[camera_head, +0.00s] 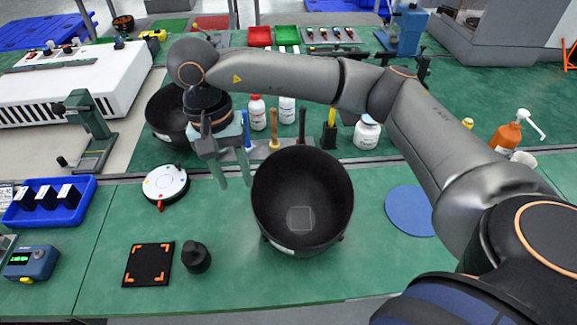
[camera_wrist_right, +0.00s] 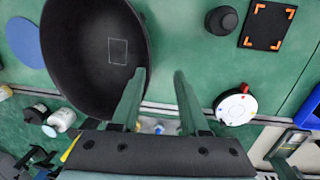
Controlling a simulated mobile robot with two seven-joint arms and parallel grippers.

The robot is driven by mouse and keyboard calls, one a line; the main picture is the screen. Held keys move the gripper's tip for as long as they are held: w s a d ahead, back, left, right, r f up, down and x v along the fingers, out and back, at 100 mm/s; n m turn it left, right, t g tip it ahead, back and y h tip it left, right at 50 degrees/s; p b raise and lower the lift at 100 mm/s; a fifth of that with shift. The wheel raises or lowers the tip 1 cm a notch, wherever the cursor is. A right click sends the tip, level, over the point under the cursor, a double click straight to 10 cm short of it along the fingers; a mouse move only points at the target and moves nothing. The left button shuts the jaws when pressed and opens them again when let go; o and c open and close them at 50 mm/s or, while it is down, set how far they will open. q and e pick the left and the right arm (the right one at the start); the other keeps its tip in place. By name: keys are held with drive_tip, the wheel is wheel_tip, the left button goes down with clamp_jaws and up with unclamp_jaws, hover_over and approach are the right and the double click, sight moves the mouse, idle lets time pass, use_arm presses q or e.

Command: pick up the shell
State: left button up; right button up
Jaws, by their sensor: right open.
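A large black bowl-shaped shell (camera_head: 275,222) stands on the green bench, its mouth facing up, with a pale square outline on its inner floor. It also shows in the wrist view (camera_wrist_right: 85,50). My right gripper (camera_head: 235,183) is open and empty beside the shell's left wall in the head view, fingers pointing down. In the wrist view, the right gripper (camera_wrist_right: 160,72) has one finger overlapping the shell's rim and the other over bare green bench. I cannot tell whether that finger touches the rim. My left gripper is not in view.
A second black bowl (camera_head: 165,118) stands behind my right wrist. A white round device (camera_head: 166,183), a black knob-like piece (camera_head: 196,257) and a black mat with orange corners (camera_head: 148,264) lie left of the shell. A blue disc (camera_head: 408,211) lies right. Bottles stand behind.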

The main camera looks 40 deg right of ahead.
sight(257, 206)
drive_tip(key=shift+h, duration=0.4)
drive_tip(key=d+f, duration=0.1)
drive_tip(key=f, duration=0.2)
drive_tip(key=d+f+p, duration=0.1)
drive_tip(key=f, duration=0.3)
drive_tip(key=s+d+f+p, duration=0.1)
drive_tip(key=f, duration=0.2)
drive_tip(key=shift+d+f, duration=0.25)
drive_tip(key=shift+f, duration=0.4)
drive_tip(key=shift+c, duration=0.3)
clamp_jaws()
